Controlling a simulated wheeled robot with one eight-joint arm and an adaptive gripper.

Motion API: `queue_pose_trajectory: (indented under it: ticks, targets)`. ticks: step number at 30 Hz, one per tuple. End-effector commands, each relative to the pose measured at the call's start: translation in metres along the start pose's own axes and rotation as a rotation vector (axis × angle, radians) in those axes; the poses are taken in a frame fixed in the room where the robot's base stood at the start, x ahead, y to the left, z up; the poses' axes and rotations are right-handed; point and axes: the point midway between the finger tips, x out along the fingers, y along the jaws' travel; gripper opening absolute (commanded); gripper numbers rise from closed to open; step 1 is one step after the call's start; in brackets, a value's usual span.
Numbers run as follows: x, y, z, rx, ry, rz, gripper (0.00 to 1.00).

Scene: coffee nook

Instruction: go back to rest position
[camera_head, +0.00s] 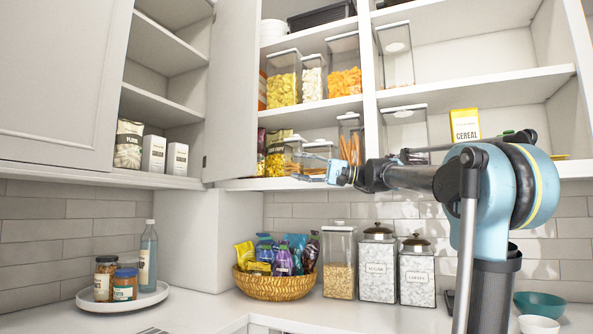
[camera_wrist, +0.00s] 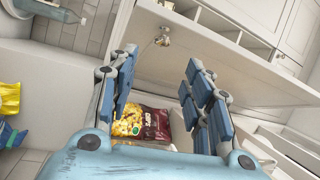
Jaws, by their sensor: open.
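My gripper (camera_head: 312,170) is at the lower shelf of the open wall cabinet, with my arm reaching left from the right side of the head view. In the wrist view my gripper (camera_wrist: 160,75) has its two blue-padded fingers spread wide, with nothing held between them. A maroon and yellow snack bag (camera_wrist: 152,122) shows beyond and between the fingers, apart from them as far as I can see. A yellow-fronted bag (camera_head: 275,162) stands on the lower shelf just behind my gripper in the head view.
The open cabinet door (camera_head: 232,95) hangs just left of my gripper. Clear containers (camera_head: 283,78) fill the shelf above. Below, a wicker basket (camera_head: 274,288) of snack bags and several lidded jars (camera_head: 378,265) stand on the counter.

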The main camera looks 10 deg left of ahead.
Motion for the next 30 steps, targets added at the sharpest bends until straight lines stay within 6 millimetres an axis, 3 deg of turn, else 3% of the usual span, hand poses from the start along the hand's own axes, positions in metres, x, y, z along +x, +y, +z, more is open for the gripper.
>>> queue_pose_trajectory:
  ticks: [15,19,23,30]
  targets:
    - [-0.001,0.0,0.0,0.0,0.0,0.001,0.46]
    - [-0.003,0.012,0.008,0.0,-0.002,0.034,0.46]
    - [-0.014,0.05,0.032,0.002,-0.006,0.142,0.46]
    - [-0.059,0.168,0.102,0.01,-0.013,0.47,0.46]
